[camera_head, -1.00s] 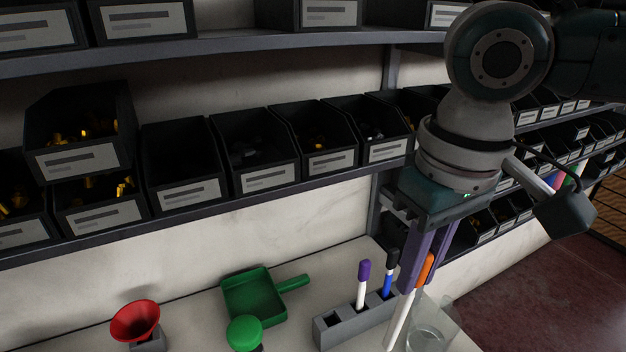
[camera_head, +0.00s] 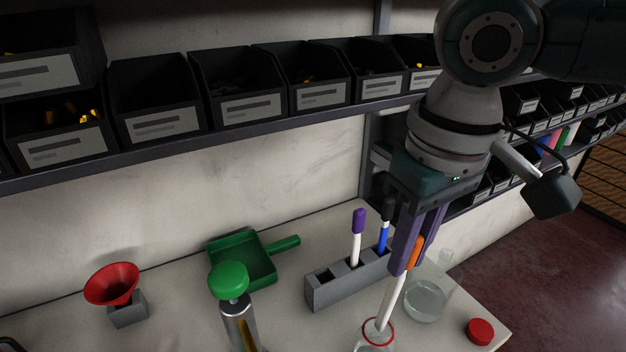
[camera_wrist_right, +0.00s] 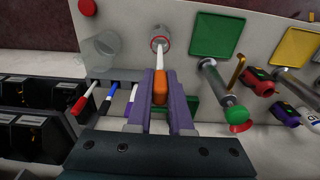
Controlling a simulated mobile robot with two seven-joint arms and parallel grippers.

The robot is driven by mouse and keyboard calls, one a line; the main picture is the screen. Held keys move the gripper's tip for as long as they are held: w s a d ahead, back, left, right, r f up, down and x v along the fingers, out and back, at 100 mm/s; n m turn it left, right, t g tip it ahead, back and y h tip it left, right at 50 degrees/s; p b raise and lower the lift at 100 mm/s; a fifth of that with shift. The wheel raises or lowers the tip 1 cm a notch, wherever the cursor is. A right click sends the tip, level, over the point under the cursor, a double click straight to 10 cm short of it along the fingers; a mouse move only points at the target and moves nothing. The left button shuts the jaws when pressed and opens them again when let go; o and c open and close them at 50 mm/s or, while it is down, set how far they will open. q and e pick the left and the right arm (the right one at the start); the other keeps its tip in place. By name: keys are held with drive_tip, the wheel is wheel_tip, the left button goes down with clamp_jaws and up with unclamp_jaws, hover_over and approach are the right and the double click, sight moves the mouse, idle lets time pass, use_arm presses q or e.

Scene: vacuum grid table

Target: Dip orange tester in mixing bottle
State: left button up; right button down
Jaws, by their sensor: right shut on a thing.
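My right gripper (camera_head: 407,262) has purple fingers shut on the orange tester, around its orange cap (camera_head: 413,252). The tester's white shaft (camera_head: 390,302) slants down to the mouth of the mixing bottle, a clear bottle with a red ring (camera_head: 378,332) at the bottom edge of the head view. The shaft's lower end appears at or inside the mouth; its depth is unclear. In the right wrist view, the orange cap (camera_wrist_right: 160,88) lies between the fingers, and the shaft points to the bottle mouth (camera_wrist_right: 160,42). My left gripper is not in view.
A grey rack (camera_head: 338,287) holds purple-capped (camera_head: 358,224) and blue (camera_head: 383,238) testers left of my right gripper. A glass beaker (camera_head: 425,302) and a red cap (camera_head: 480,331) are on the right. A green-topped cylinder (camera_head: 230,282), green dustpan (camera_head: 236,250) and red funnel (camera_head: 113,284) stand left.

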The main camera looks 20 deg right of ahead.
sight(395, 301)
drive_tip(key=shift+f+b, duration=2.1)
drive_tip(key=shift+f, duration=2.5)
drive_tip(key=shift+r, duration=0.1)
wheel_tip(395, 301, up, 14)
drive_tip(key=p, duration=1.7)
drive_tip(key=shift+r, duration=0.25)
drive_tip(key=shift+f, duration=0.1)
